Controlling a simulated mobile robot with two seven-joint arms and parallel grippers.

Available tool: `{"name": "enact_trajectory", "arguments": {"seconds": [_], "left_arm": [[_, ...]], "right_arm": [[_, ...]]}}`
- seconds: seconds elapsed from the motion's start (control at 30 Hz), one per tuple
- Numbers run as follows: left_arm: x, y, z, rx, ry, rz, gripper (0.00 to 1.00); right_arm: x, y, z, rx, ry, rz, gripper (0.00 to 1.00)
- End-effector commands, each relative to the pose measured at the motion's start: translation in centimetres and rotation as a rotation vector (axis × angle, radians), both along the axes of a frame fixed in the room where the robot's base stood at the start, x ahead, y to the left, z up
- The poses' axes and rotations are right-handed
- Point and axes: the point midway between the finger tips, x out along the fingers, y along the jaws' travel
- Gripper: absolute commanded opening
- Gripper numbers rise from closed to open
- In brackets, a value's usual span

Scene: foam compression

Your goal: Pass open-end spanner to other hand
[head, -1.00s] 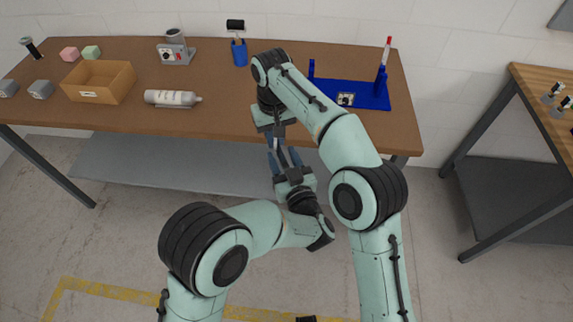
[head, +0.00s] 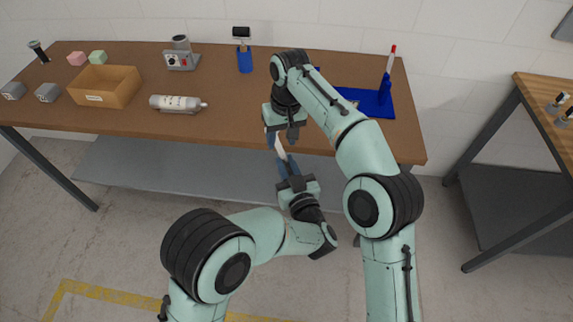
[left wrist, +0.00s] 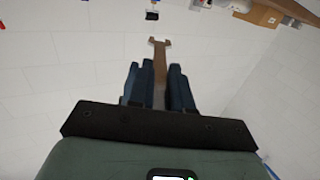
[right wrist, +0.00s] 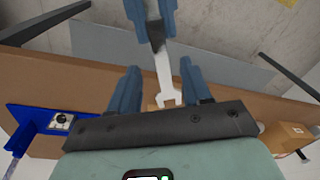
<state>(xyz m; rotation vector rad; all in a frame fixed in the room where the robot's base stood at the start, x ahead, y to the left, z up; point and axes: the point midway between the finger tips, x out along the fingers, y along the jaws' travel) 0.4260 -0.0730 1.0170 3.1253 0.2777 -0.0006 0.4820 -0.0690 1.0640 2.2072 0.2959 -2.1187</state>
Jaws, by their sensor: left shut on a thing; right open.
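The open-end spanner (head: 281,153) is a slim, pale tool between my two grippers, in front of the table edge. My left gripper (head: 283,160) is shut on its shank. In the left wrist view the spanner (left wrist: 160,65) stands out beyond the left fingers (left wrist: 158,85), with its forked end away from the gripper. In the right wrist view its forked end (right wrist: 168,98) lies between the spread fingers of my right gripper (right wrist: 160,85), with gaps on both sides. The right gripper (head: 282,136) is open, pointing down from above. The spanner's held part is hidden by the left fingers.
The brown table (head: 225,115) holds a cardboard box (head: 107,87), a bottle (head: 178,103), a grey device (head: 181,60), a blue holder (head: 244,60) and a blue fixture (head: 372,105) partly behind my right arm. A second bench (head: 545,110) stands right. Floor in front is clear.

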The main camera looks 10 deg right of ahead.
Motion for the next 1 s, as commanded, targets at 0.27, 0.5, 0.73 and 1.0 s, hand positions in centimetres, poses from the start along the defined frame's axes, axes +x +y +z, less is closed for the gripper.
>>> {"name": "enact_trajectory", "arguments": {"seconds": [0.27,0.5,0.73,1.0], "left_arm": [[0.0,0.0,0.0,0.000,-0.001,0.000,0.00],[0.0,0.0,0.0,0.000,-0.001,0.000,0.00],[0.0,0.0,0.0,-0.001,-0.001,0.000,0.00],[0.0,0.0,0.1,-0.001,-0.001,0.000,0.00]], "right_arm": [[2.7,-8.8,-6.1,-0.025,-0.079,0.033,0.48],[0.4,-8.1,-19.2,0.047,-0.020,-0.004,0.48],[-5.6,-7.7,-30.3,0.121,0.041,-0.088,0.48],[-16.9,-6.9,-39.8,0.194,0.115,-0.240,0.48]]}}
